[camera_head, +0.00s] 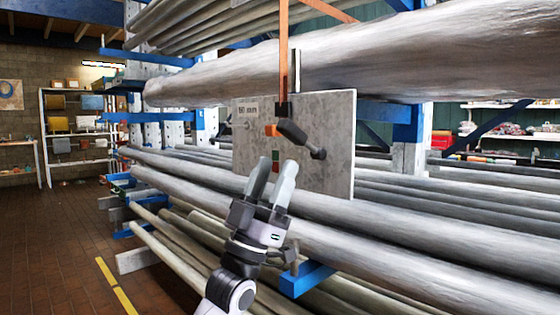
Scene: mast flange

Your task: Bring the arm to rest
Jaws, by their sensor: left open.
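My left gripper (272,180) is at the lower middle of the head view, its two light grey fingers pointing up. The fingers are apart with nothing seen between them. The gripper is in front of the lower part of a grey panel (338,120), and I cannot tell whether it touches it. The panel carries a dark lever (298,137) with a round knob end, tilted down to the right, above the fingertips. A small red and green marker (275,161) sits just by the fingertips. My right gripper is not in view.
Long grey pipes (420,225) lie on a rack with blue arms (307,279) behind and below the panel. A thick mast-like pole (440,50) runs across the top. An orange strap (283,50) hangs down to the panel. Open brick floor (60,250) lies at left.

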